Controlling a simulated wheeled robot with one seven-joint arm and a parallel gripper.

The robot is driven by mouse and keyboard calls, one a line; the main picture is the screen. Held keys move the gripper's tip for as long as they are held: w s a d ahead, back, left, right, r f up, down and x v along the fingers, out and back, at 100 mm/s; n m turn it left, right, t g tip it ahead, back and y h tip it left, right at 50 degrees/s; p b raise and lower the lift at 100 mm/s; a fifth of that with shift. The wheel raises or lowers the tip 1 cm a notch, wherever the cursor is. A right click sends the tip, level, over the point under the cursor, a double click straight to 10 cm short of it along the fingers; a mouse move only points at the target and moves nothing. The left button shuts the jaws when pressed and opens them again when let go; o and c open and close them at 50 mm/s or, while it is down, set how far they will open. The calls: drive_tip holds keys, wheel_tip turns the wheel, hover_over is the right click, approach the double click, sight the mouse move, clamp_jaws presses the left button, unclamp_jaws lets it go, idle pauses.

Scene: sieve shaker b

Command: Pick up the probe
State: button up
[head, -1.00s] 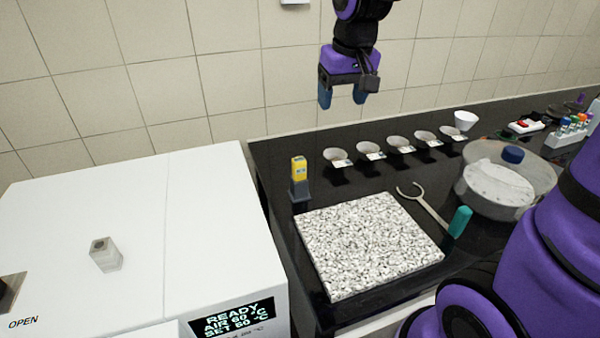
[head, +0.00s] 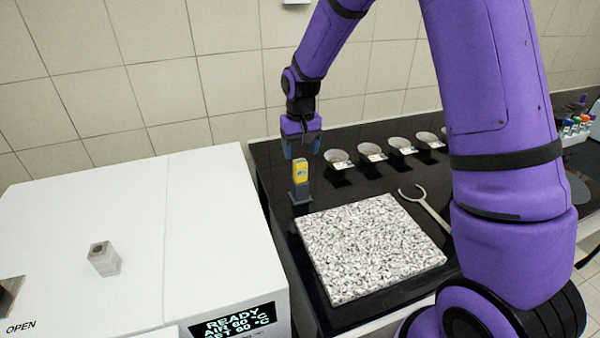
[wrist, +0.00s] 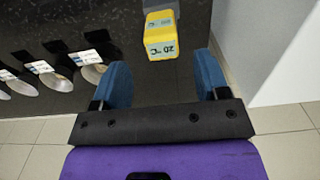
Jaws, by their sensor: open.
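The probe is a small yellow device (head: 300,172) with a display, standing upright in a dark holder (head: 300,194) on the black bench. In the wrist view the yellow probe (wrist: 160,38) shows a "20 °C" reading and lies just beyond the fingertips, roughly between their lines. My gripper (head: 301,149) has blue fingers and is open and empty, just above the probe in the head view. The wrist view shows the two fingers (wrist: 161,75) spread apart with nothing between them. The probe's lower part is hidden inside the holder.
A white oven-like box (head: 200,215) with a display stands left of the holder. A speckled stone slab (head: 370,245) lies in front. Several small bowls with labels (head: 372,152) line the bench right of the probe. A forked tool (head: 425,203) lies right of the slab.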

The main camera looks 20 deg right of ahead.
sight(300, 161)
drive_tip(key=shift+s+a+f, duration=0.1)
drive_tip(key=shift+f, duration=3.45)
drive_tip(key=c, duration=1)
